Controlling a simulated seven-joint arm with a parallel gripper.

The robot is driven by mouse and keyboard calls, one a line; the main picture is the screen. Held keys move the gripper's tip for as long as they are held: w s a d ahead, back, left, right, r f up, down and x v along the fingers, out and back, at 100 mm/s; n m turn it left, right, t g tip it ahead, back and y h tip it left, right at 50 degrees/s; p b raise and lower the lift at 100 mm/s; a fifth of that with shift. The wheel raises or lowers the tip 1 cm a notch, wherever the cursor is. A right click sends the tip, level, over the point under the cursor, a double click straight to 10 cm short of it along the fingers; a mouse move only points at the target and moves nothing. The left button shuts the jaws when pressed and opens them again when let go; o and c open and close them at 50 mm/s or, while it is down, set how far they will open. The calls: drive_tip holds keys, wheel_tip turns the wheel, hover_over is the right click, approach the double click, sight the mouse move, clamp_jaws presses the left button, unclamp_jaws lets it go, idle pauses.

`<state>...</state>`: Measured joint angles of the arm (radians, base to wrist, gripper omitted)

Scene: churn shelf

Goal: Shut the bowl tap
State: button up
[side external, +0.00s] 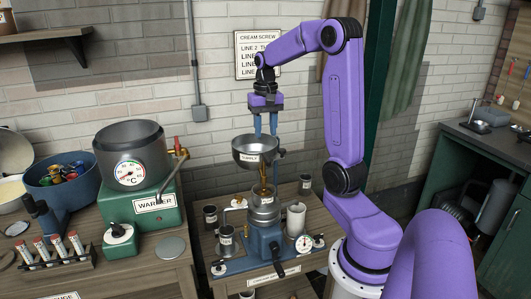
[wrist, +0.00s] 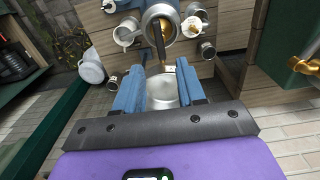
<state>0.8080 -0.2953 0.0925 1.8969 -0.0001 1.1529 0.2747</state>
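The metal supply bowl (side external: 256,153) stands above the blue machine (side external: 263,245). A brass-coloured piece, apparently the tap (side external: 263,172), hangs under it, with amber below it over the machine's upper cup (side external: 263,199). I cannot tell the tap handle's position. My gripper (side external: 265,133) points down just above the bowl, its two blue fingers apart with nothing between them. In the wrist view the bowl (wrist: 162,92) shows between and beyond the open fingers (wrist: 160,70).
A green warmer (side external: 145,205) with a grey pot (side external: 128,150) and brass tap stands on the left bench. Open air surrounds the gripper.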

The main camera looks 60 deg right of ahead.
sight(266, 156)
wheel_tip(266, 156, down, 8)
drive_tip(key=shift+f, duration=0.2)
drive_tip(key=shift+c, duration=0.3)
clamp_jaws()
